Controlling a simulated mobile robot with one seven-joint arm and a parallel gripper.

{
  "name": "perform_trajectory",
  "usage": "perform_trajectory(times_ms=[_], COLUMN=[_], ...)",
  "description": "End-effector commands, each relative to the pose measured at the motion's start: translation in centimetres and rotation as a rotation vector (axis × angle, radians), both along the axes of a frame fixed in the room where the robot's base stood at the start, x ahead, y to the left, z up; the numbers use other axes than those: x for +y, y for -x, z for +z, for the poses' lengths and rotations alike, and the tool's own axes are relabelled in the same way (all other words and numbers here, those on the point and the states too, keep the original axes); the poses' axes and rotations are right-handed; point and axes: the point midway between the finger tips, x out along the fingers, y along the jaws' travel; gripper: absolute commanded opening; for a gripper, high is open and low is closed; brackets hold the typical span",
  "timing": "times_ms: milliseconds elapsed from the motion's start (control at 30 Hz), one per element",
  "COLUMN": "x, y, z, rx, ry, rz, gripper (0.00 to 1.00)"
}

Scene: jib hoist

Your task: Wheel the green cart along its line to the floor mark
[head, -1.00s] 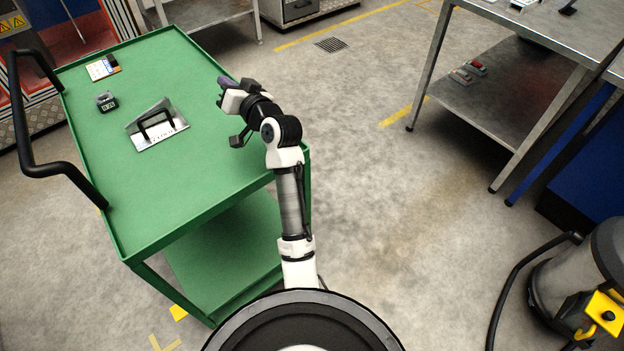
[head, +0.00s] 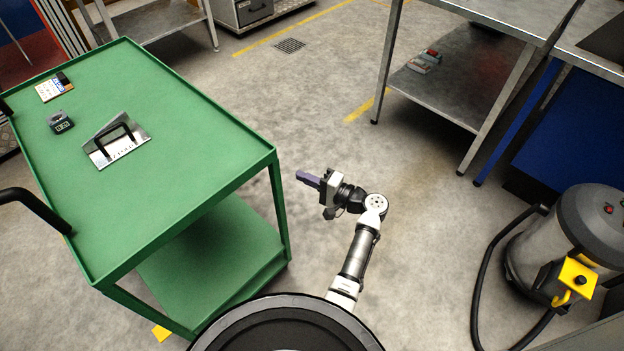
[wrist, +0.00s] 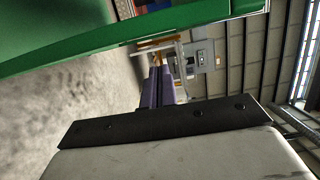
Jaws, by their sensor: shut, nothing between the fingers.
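The green cart (head: 190,130) stands at the left of the head view, with a top tray and a lower shelf (head: 215,250). Its black push handle (head: 30,205) is at the left end, partly cut off by the picture edge. My gripper (head: 306,179) is shut and empty. It is just right of the cart's right end, apart from it, with its purple fingers pointing toward the cart. In the wrist view the purple fingers (wrist: 155,88) are together, and the cart's green edge (wrist: 120,50) crosses above them. Yellow floor tape (head: 162,332) shows by the cart's near leg.
A metal plate with a black handle (head: 116,142), a small dark gauge (head: 61,121) and a card (head: 54,87) lie on the cart. A steel bench (head: 450,90) stands at back right. A vacuum (head: 570,240) with a hose is at right. Open floor lies between.

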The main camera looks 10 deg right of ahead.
Motion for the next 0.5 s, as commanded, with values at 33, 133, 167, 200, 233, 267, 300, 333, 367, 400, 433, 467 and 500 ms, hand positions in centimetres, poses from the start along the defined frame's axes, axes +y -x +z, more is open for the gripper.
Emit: perform_trajectory(times_ms=[33, 133, 167, 200, 233, 267, 300, 333, 367, 400, 433, 467, 500], x=[0.9, 2.5, 3.0, 3.6, 4.0, 4.4, 4.9, 5.3, 5.6, 6.0, 6.2, 6.4, 6.7], y=[-0.8, -2.3, -2.7, -3.2, -3.6, -2.9, -2.5, -2.2, -2.0, -1.8, -1.6, -1.5, -1.3], z=[0.4, 0.4, 0.4, 0.3, 0.3, 0.4, 0.4, 0.4, 0.4, 0.3, 0.3, 0.3, 0.2], rx=[0.0, 0.001, 0.0, 0.001, 0.001, 0.004, 0.003, 0.003, 0.001, 0.002, 0.002, 0.002, 0.001], ry=[0.0, 0.001, 0.001, 0.001, 0.001, 0.0, 0.001, 0.0, 0.001, 0.001, 0.001, 0.001, 0.001], rz=[0.004, 0.002, 0.003, 0.003, 0.003, 0.0, -0.001, 0.0, 0.0, 0.0, -0.001, -0.001, 0.001], gripper=[0.0, 0.0, 0.0, 0.0, 0.0, 0.0, 0.0, 0.0, 0.0, 0.0, 0.0, 0.0, 0.0])
